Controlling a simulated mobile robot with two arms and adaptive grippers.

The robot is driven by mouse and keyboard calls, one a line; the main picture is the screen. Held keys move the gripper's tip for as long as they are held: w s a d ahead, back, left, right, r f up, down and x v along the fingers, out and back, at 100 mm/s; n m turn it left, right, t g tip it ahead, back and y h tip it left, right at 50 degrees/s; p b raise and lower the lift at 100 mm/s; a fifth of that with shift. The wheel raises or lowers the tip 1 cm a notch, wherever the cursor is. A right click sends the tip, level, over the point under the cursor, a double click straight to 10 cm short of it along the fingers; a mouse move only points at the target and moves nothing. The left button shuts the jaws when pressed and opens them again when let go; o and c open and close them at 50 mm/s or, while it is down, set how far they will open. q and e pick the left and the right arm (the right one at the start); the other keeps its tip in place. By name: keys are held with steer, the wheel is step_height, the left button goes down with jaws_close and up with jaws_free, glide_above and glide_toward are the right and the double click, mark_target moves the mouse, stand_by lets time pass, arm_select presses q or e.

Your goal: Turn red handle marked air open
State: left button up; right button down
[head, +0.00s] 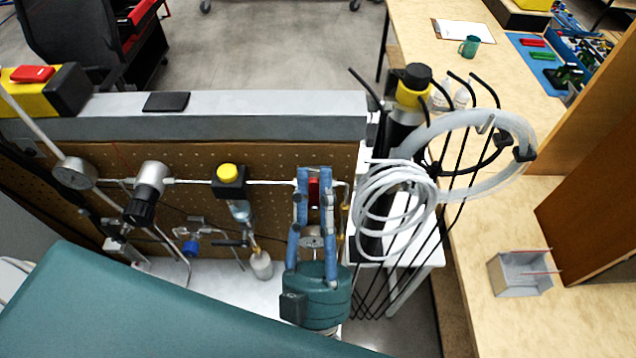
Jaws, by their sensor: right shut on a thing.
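The red handle (313,193) sits on the thin pipe that runs along the pegboard, near the board's right end. It shows as a short red strip that appears to lie crosswise to the pipe. My right gripper (314,178) comes up from below, with one blue finger on each side of the handle. It is shut on the handle, and the fingers hide its edges. Any "air" marking is too small to read. A round gauge (312,237) shows partly between the fingers, below the handle. My left gripper is not in view.
Left along the pipe are a yellow-capped regulator (229,179), a silver fitting with a black knob (146,195) and a gauge (75,173). Close on the right, coiled white tubing (368,205) hangs on a black wire rack (463,180). A grey ledge (250,128) tops the pegboard.

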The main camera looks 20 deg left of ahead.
steer(key=n+y, duration=0.1)
steer(key=n+g+y+p, duration=0.1)
steer(key=n, duration=0.1)
steer(key=n+y+p, duration=0.1)
steer(key=y, duration=0.1)
steer(key=shift+a+r+n+g, duration=0.2)
steer(key=shift+a+n+g, duration=0.1)
steer(key=shift+g, duration=0.1)
steer(key=a+f+n+g+y+p, duration=0.1)
steer(key=n+g, duration=0.4)
steer(key=n, duration=0.2)
steer(key=a+f+n+g+y+p, duration=0.1)
steer(key=n+g+y+p, duration=0.1)
steer(key=n+g, duration=0.3)
steer(key=s+a+f+n+g+y+p, duration=0.1)
steer(key=n+g, duration=0.4)
steer(key=n, duration=0.5)
steer(key=shift+s+a+f+p, duration=0.1)
steer(key=shift+a+f+p, duration=0.25)
steer(key=shift+p, duration=0.25)
steer(key=shift+d+f+n+g, duration=0.1)
steer(key=shift+n+g, duration=0.2)
